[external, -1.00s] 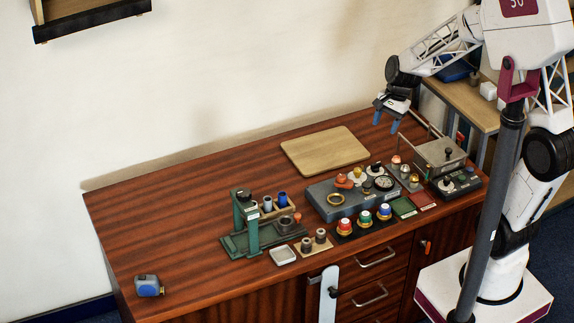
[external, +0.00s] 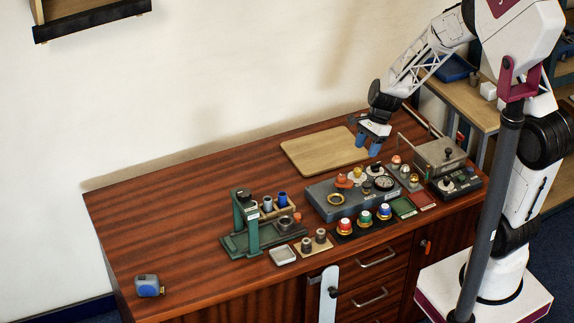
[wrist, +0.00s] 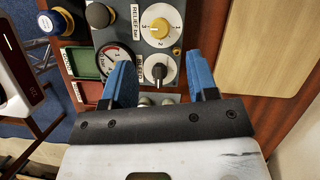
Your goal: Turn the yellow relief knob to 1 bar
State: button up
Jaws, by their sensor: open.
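The yellow relief knob (wrist: 160,27) sits on a white numbered dial beside a "RELIEF bar" label, near the top of the wrist view. Its exact setting is too small to read. In the external view the knob (external: 358,169) is on the grey panel block (external: 318,200). My gripper (external: 368,147) is open and empty above the back of the panel. In the wrist view its blue fingers (wrist: 160,62) are spread wide, with a black knob (wrist: 159,70) on a second white dial showing between them. The yellow knob lies beyond the fingertips, apart from them.
A round gauge (wrist: 112,62) and a dark round knob (wrist: 98,15) are beside the dials. A wooden board (external: 322,150) lies behind the panel. A metal box (external: 438,157) stands to the right. Coloured knobs (external: 364,217) line the front. The table's left side is mostly clear.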

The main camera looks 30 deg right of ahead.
aim_at(359, 169)
jog(key=shift+x, duration=3.8)
jog(key=shift+d, duration=0.1)
jog(key=shift+c, duration=0.3)
jog(key=c, duration=0.9)
